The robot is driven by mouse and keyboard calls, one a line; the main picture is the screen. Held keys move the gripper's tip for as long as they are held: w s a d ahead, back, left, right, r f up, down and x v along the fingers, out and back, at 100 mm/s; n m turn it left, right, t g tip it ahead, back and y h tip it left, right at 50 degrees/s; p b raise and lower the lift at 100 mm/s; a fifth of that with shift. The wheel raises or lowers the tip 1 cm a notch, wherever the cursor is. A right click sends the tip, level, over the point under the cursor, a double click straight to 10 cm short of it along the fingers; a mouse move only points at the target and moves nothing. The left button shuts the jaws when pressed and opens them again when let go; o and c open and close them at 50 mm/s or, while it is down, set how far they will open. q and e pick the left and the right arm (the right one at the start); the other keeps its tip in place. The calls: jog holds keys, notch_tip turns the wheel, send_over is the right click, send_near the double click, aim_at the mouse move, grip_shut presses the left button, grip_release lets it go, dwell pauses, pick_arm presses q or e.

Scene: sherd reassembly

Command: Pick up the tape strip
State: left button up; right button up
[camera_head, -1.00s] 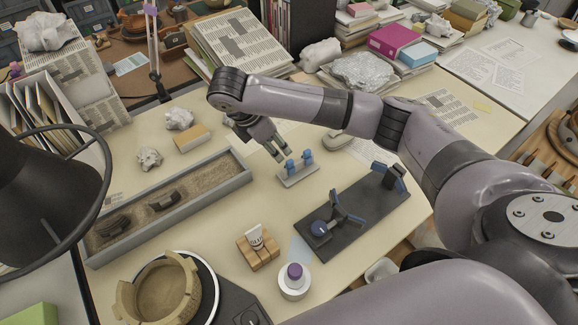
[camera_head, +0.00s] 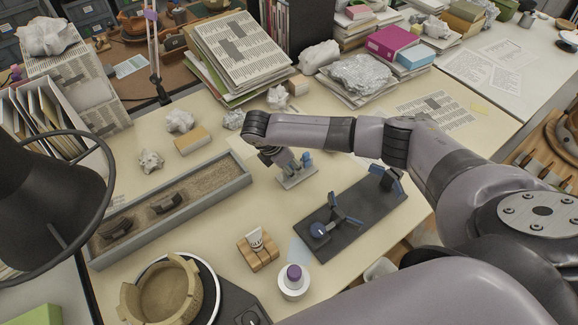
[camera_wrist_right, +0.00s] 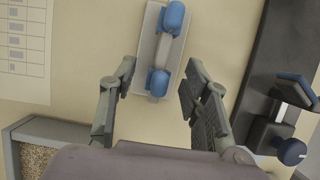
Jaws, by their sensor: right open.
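A small light grey stand (camera_head: 297,178) with two blue posts stands on the table near the middle of the head view. In the right wrist view the stand (camera_wrist_right: 147,50) shows from above, and a pale strip (camera_wrist_right: 164,48), seemingly the tape strip, spans between the blue posts. My right gripper (camera_head: 287,165) is beside the stand in the head view and partly covers it. In the wrist view the right gripper (camera_wrist_right: 158,82) is open, its fingers apart on either side of the stand's near end, with nothing held. My left gripper is not in view.
A dark board (camera_head: 352,222) with blue clamps lies right of the stand. A long sand tray (camera_head: 225,200) lies to its left. A wooden block (camera_head: 257,252) and a white jar with a purple top (camera_head: 293,281) stand in front.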

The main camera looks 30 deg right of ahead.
jog(key=c, duration=0.8)
